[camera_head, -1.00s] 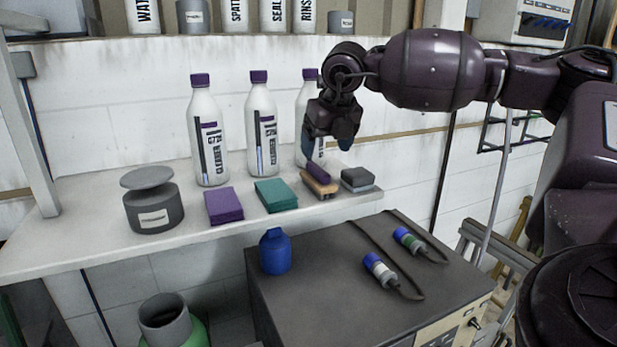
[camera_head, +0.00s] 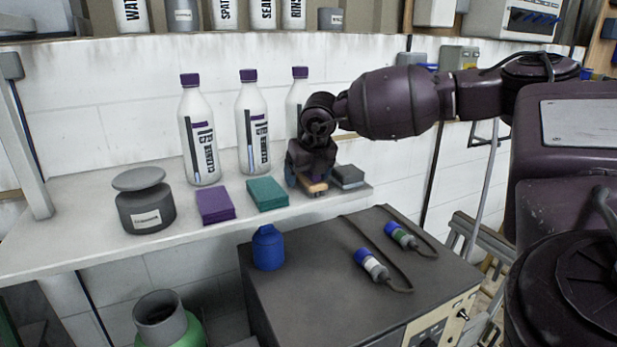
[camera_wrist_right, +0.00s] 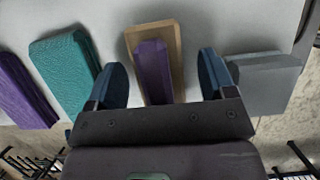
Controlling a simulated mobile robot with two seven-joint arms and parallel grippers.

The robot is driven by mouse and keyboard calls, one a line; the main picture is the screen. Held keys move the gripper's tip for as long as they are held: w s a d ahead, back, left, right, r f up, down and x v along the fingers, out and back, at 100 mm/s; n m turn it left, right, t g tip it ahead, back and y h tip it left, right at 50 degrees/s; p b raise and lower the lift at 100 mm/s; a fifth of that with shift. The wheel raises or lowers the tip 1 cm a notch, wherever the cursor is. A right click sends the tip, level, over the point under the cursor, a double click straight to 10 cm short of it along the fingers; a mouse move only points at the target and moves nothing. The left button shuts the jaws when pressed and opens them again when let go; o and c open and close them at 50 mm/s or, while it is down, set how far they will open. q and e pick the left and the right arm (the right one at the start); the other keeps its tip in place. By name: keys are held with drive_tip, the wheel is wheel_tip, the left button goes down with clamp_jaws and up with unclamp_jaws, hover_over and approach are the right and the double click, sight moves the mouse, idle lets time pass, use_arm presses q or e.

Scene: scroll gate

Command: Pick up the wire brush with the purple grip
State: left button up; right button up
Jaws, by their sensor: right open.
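The wire brush (camera_wrist_right: 153,66) has a purple grip on a tan wooden block and lies on the shelf. In the head view only part of its tan block (camera_head: 316,188) shows under my right gripper (camera_head: 306,182). In the right wrist view my right gripper (camera_wrist_right: 165,75) is open, with one blue finger on each side of the brush. The fingers look apart from the brush, with gaps on both sides. The near end of the brush is hidden by the gripper body. My left gripper is not in view.
A grey block (camera_head: 347,176) lies close to the right finger. A teal pad (camera_head: 267,194) and a purple pad (camera_head: 215,205) lie to the left. Several white bottles (camera_head: 252,130) stand behind. A dark box (camera_head: 330,270) with two cabled cylinders stands below the shelf (camera_head: 85,240).

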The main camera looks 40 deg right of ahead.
drive_tip(key=c, duration=1.1)
drive_tip(key=shift+o, duration=0.2)
drive_tip(key=shift+r, duration=0.1)
wheel_tip(320, 180, up, 20)
drive_tip(key=b, duration=0.1)
drive_tip(key=o, duration=0.4)
drive_tip(key=shift+c, duration=1.3)
